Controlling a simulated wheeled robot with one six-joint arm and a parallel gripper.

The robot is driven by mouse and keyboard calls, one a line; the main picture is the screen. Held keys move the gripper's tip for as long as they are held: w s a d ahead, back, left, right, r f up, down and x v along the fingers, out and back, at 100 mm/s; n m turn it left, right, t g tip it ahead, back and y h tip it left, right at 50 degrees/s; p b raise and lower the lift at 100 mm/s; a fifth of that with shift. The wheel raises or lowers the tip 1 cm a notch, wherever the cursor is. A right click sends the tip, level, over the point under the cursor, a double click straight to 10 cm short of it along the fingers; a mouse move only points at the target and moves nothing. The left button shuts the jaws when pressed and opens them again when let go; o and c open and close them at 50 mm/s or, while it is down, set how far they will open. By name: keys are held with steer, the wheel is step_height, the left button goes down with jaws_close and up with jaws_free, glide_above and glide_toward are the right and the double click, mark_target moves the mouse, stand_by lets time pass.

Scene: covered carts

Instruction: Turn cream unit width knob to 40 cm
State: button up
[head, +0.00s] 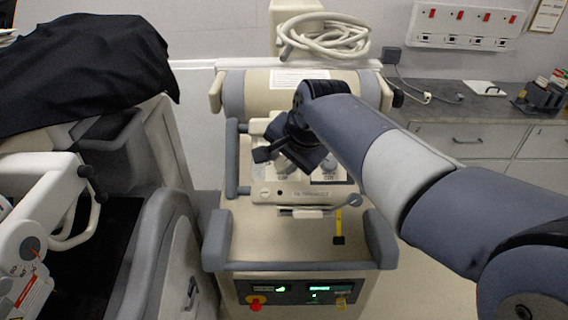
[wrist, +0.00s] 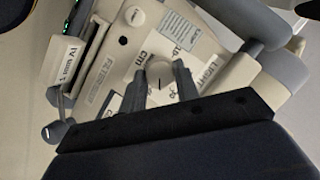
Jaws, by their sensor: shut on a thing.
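The cream unit (head: 285,240) stands in the middle of the head view, its control panel facing up. My gripper (head: 287,158) reaches down over that panel from the right and hides part of it. In the wrist view my gripper (wrist: 161,78) has its two dark fingers shut on a round cream knob (wrist: 160,74), one finger on each side. A short dark line shows on the knob's face. A label reading "cm" lies beside it; the scale numbers are too small or covered to read. Another pale knob (head: 328,163) shows right of my gripper in the head view.
A white machine under a black cloth (head: 85,75) stands at the left. A grey-topped counter (head: 450,120) is at the right. Coiled pale hose (head: 325,38) hangs behind the unit. A yellow strip (head: 339,222) and lit green displays (head: 314,296) are on the unit's front.

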steer(key=m+t+b, duration=0.1)
steer(key=m, duration=0.2)
steer(key=m+y+b, duration=0.1)
steer(key=m, duration=0.2)
steer(key=shift+s+d+f+t, duration=0.1)
steer(key=shift+f+t, duration=0.05)
steer(key=shift+t, duration=0.25)
stand_by(0.4)
steer(key=o, duration=1)
steer(key=v, duration=1.1)
steer(key=shift+d+f, duration=0.15)
steer(key=shift+f, duration=0.05)
